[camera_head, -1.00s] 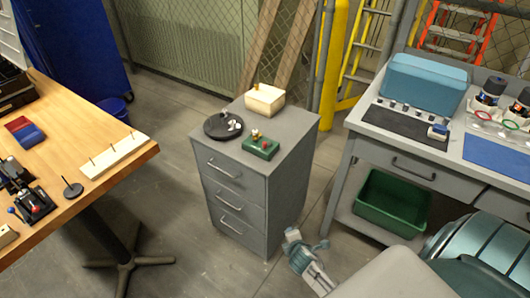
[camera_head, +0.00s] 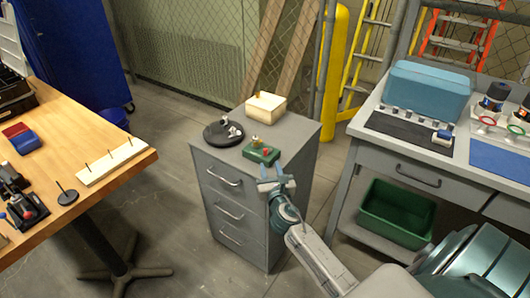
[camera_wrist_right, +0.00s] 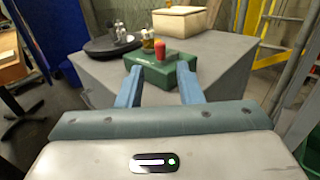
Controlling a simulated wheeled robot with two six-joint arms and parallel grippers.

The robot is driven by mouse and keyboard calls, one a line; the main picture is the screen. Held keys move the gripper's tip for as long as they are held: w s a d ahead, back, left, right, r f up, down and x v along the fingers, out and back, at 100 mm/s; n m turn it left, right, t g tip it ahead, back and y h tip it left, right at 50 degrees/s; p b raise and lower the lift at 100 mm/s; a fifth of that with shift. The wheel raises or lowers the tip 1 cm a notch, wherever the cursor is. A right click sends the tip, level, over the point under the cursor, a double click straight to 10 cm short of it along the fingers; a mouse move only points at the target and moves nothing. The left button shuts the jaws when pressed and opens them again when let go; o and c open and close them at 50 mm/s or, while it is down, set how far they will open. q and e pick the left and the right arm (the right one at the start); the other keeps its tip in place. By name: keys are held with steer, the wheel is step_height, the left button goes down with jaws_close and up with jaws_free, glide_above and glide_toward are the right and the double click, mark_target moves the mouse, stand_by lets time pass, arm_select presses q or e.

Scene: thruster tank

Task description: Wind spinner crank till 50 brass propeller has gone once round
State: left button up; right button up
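The spinner is a small green box (camera_head: 261,154) on top of the grey drawer cabinet, near its front edge. It carries a small brass-coloured part (camera_wrist_right: 148,38) and a red knob (camera_wrist_right: 160,49), seen best in the right wrist view. The crank and propeller shapes are too small to make out. My right gripper (camera_head: 276,180) is in front of the cabinet's top edge, just short of the green box. In the right wrist view its two blue fingers (camera_wrist_right: 159,72) are apart, empty, pointing toward the box. My left gripper is not in view.
A black round tray (camera_head: 216,137) with small metal pieces and a cream box (camera_head: 266,106) share the grey cabinet top (camera_head: 297,131). A wooden table (camera_head: 95,197) stands at left, a grey workbench (camera_head: 350,132) at right.

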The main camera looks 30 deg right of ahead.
mark_target(266, 153)
steer(key=x, duration=0.9)
steer(key=shift+w+d, duration=0.1)
steer(key=shift+c, duration=0.4)
jaws_close()
